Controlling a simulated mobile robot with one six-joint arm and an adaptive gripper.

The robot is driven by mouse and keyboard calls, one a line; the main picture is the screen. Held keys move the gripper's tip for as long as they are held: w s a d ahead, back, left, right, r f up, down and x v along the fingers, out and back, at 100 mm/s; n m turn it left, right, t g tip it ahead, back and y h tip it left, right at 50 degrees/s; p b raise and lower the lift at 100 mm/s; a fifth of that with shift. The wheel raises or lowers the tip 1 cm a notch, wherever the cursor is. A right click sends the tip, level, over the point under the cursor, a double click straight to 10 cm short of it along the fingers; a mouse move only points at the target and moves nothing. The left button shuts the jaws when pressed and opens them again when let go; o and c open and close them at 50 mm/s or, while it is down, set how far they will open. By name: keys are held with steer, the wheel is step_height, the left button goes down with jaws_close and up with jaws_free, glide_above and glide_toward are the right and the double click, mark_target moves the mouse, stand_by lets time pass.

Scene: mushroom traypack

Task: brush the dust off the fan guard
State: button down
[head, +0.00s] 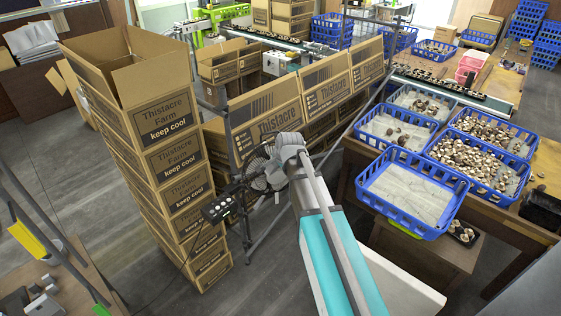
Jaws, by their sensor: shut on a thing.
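The fan (256,161) stands beyond the end of my arm, in the middle of the head view. Its dark round wire guard shows only in part, mostly at its left and upper edge. My grey wrist joints cover the rest. My gripper (262,184) is at the front of the fan, small and largely hidden by my wrist. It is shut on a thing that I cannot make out. I cannot tell whether that thing touches the guard. No dust can be made out at this size.
A black switch box (219,208) with pale buttons is left of the fan, with a cable below. A tall stack of cartons (172,150) stands left. More cartons (266,123) stand behind. Blue crates (412,187), some with mushrooms, fill the table at right.

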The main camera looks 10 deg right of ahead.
stand_by(0.5)
steer(key=shift+w+f, duration=0.1)
steer(key=shift+f, duration=0.1)
steer(key=shift+w+a+f+t+b, duration=0.1)
steer(key=shift+w+f+t+b, duration=0.3)
steer(key=shift+b, duration=0.6)
steer(key=shift+t, duration=0.6)
steer(key=b+x, duration=0.4)
steer(key=shift+w+a+r, duration=0.1)
steer(key=shift+w, duration=0.2)
steer(key=shift+w+a+f+t+y+b, duration=0.15)
steer(key=shift+w+f+t+y+b, duration=0.2)
steer(key=shift+w+b, duration=0.3)
steer(key=shift+s, duration=0.1)
steer(key=shift+w+a+f+b, duration=0.1)
steer(key=shift+w+f+b, duration=0.2)
steer(key=shift+w, duration=0.45)
steer(key=shift+r, duration=0.1)
steer(key=shift+w+d, duration=0.2)
steer(key=shift+d, duration=1.45)
